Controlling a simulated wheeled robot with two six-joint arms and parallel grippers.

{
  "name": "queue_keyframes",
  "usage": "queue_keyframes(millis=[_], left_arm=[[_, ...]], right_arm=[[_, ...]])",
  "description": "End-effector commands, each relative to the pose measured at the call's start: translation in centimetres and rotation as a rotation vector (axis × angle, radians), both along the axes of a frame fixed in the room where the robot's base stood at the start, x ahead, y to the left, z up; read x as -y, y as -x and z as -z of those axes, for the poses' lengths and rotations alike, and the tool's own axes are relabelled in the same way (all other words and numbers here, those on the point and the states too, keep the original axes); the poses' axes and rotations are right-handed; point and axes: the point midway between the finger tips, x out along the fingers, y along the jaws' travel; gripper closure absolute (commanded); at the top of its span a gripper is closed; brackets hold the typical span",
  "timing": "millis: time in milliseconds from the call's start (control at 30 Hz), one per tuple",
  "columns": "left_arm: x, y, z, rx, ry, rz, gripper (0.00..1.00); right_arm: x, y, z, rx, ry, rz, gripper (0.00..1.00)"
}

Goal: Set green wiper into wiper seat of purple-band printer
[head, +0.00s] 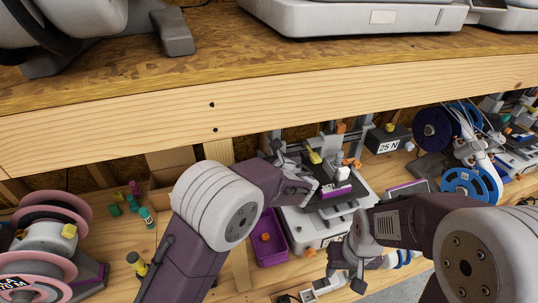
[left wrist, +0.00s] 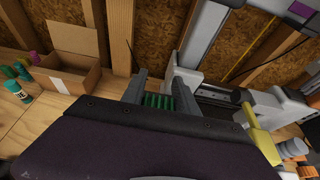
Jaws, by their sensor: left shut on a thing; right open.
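The green wiper (left wrist: 158,101) is a small ridged green piece between the two grey fingers of my left gripper (left wrist: 159,92) in the left wrist view. In the head view my left gripper (head: 306,186) is shut at the left side of the purple-band printer (head: 336,193), and the wiper cannot be made out there. The printer has a dark bed, a purple front strip and a white block with orange parts above the bed. I cannot make out the wiper seat. My right gripper (head: 335,287) is open, low in front of the printer, by the bench's front.
A purple tray (head: 270,248) stands left of the printer. Spools (head: 470,183) and another printer are to the right. Bottles (head: 146,217) and a cardboard box (left wrist: 68,65) are to the left. A wooden shelf beam (head: 270,95) runs above the workspace.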

Motion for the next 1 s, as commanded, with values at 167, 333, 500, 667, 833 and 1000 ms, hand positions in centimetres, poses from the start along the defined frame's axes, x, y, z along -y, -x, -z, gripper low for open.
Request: queue_keyframes(millis=[167, 333, 500, 667, 833, 1000], left_arm=[[0.0, 0.0, 0.0, 0.0, 0.0, 0.0, 1.0], [0.0, 0.0, 0.4, 0.0, 0.0, 0.0, 1.0], [0.0, 0.0, 0.8, 0.0, 0.0, 0.0, 1.0], [0.0, 0.0, 1.2, 0.0, 0.0, 0.0, 1.0], [0.0, 0.0, 1.7, 0.0, 0.0, 0.0, 1.0], [0.0, 0.0, 2.1, 0.0, 0.0, 0.0, 1.0]], right_arm=[[0.0, 0.0, 0.0, 0.0, 0.0, 0.0, 0.55], [0.0, 0.0, 0.4, 0.0, 0.0, 0.0, 0.55], [0.0, 0.0, 0.8, 0.0, 0.0, 0.0, 0.55], [0.0, 0.0, 1.2, 0.0, 0.0, 0.0, 0.55], [0.0, 0.0, 1.7, 0.0, 0.0, 0.0, 0.55], [0.0, 0.0, 2.1, 0.0, 0.0, 0.0, 0.55]])
